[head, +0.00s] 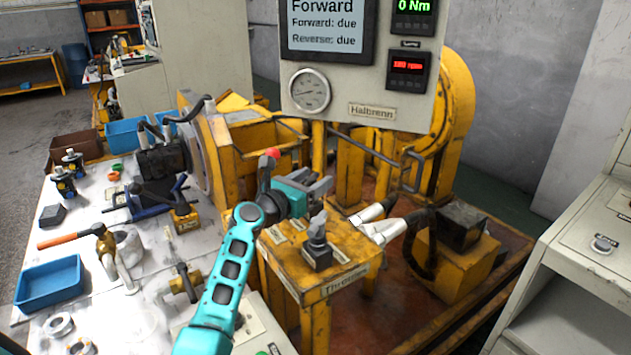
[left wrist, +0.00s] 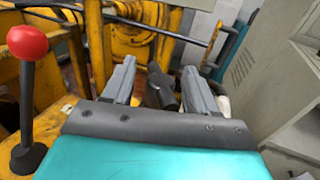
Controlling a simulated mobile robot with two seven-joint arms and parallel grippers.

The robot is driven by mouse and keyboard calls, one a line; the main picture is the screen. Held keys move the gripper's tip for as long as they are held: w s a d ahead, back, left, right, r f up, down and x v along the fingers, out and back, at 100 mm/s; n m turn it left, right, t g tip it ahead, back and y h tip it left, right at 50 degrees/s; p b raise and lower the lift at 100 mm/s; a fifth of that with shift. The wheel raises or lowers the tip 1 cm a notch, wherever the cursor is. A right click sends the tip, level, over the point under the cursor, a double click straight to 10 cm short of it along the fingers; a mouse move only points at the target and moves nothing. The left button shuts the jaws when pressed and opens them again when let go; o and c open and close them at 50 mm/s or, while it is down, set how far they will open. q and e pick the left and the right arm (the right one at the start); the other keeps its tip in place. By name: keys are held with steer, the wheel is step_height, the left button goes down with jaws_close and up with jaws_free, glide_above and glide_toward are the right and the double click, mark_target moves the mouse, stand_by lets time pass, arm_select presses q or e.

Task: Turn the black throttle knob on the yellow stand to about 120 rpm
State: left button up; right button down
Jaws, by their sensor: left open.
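The throttle knob (head: 317,235) is dark grey to black and stands on a small block on top of the yellow stand (head: 345,262), whose front label partly reads "Throttle". My left gripper (head: 318,184) is open and empty, above and behind the knob in the head view, with its teal arm coming up from the bottom. In the left wrist view the two grey fingers (left wrist: 158,85) stand apart. The red rpm display (head: 407,65) is too small to read surely. My right gripper is not in view.
A red-topped lever (head: 268,165) stands close left of my left gripper. Silver hose fittings (head: 378,220) lie right of the knob. The display panel (head: 360,112) hangs behind. A white table (head: 120,320) with tools and a blue tray (head: 50,284) is at left.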

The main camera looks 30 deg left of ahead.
arm_select(q)
steer(key=shift+w+d, duration=0.15)
steer(key=shift+w, duration=0.55)
steer(key=shift+c, duration=0.3)
steer(key=c, duration=1)
